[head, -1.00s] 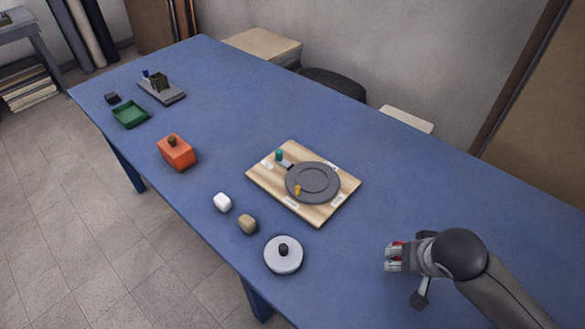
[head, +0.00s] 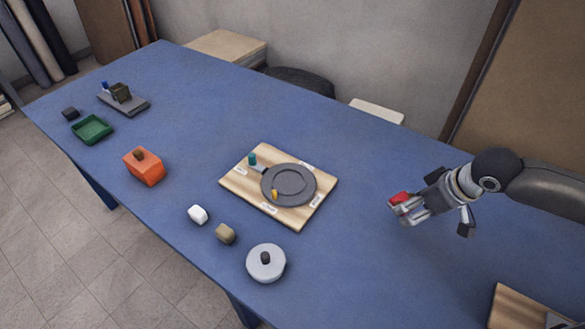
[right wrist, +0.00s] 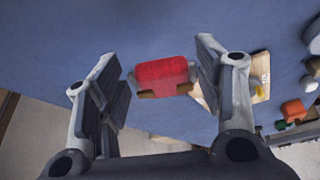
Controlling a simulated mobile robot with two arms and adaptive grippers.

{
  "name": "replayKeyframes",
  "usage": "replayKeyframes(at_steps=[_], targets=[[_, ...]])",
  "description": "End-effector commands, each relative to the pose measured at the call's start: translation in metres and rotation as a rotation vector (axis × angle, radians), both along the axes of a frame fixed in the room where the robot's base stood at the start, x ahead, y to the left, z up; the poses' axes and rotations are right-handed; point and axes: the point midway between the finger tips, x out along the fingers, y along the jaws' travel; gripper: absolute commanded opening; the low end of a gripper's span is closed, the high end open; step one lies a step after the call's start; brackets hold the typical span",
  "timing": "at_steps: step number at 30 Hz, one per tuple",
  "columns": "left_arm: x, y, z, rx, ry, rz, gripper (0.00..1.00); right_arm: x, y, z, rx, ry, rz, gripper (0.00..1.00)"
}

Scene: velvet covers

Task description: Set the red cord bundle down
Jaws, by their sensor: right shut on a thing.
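The red cord bundle (head: 400,198) is between the fingers of my right gripper (head: 405,208), at the right of the head view. The gripper is shut on it, and it appears to be held above the blue table (head: 350,262). In the right wrist view the red bundle (right wrist: 165,75) sits between the two finger pads, with blue table surface behind it. A brown part shows under its red body. My left gripper is not in view.
A wooden board (head: 235,183) with a dark round plate (head: 289,184) lies mid-table. Another board (head: 506,308) lies at bottom right. Table around the gripper is clear.

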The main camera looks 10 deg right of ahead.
Motion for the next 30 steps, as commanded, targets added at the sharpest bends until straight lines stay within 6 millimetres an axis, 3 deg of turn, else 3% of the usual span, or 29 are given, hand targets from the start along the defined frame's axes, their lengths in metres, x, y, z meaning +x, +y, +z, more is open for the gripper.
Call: replayKeyframes(at_steps=[3, 11, 20, 30], targets=[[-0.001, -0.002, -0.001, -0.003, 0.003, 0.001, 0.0, 0.004, -0.015, 0.017, -0.003, -0.003, 0.014, 0.45], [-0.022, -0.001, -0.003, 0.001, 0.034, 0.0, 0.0, 0.007, -0.019, 0.025, 0.004, -0.001, 0.026, 0.45], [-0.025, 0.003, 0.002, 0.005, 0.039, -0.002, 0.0, 0.027, 0.005, 0.012, 0.01, -0.002, 0.026, 0.45], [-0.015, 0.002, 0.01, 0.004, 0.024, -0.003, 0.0, 0.063, 0.046, -0.011, 0.007, -0.001, 0.026, 0.45]])
